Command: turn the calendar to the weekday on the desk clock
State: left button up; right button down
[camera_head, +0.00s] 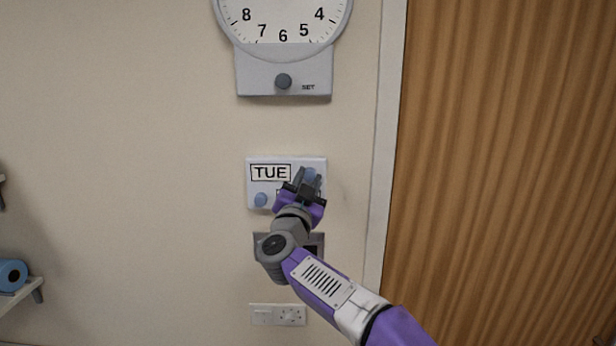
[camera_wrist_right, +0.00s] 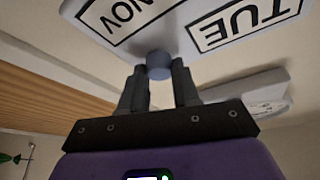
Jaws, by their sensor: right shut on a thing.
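The calendar (camera_head: 270,185) is a pale wall panel with a window reading TUE (camera_head: 270,172); part of it is behind my right gripper. In the right wrist view the panel (camera_wrist_right: 173,37) also shows a window reading NOV (camera_wrist_right: 127,14). My right gripper (camera_head: 309,181) is shut on the upper right blue knob (camera_wrist_right: 159,64), with a finger on each side. A second blue knob (camera_head: 260,199) sits at the panel's lower left. I cannot make out a desk clock. My left gripper is out of view.
A wall clock (camera_head: 283,12) with a grey SET knob (camera_head: 284,81) hangs above, cut off at the top. A grey-framed box (camera_head: 318,240) is partly behind my right arm. A socket plate (camera_head: 277,315) is below. A wooden door (camera_head: 505,170) stands right, a shelf (camera_head: 20,295) left.

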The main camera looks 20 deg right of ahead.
jog(key=m+g+p, duration=0.1)
jog(key=m, duration=0.2)
jog(key=m+g+h+p, duration=0.1)
jog(key=m, duration=0.2)
jog(key=shift+a+r, duration=0.1)
jog(key=shift+r, duration=0.1)
jog(key=m+g+p, duration=0.2)
jog(key=m, duration=0.3)
jog(key=shift+r+p, duration=0.1)
jog(key=shift+p, duration=0.25)
jog(key=m+g+p, duration=0.1)
jog(key=m, duration=0.2)
jog(key=shift+p, duration=0.35)
jog(key=shift+m+g+y+p, duration=0.6)
jog(key=shift+m+y+p, duration=0.1)
jog(key=shift+m, duration=1.1)
jog(key=c, duration=0.8)
grip_release()
jog(key=shift+r, duration=0.1)
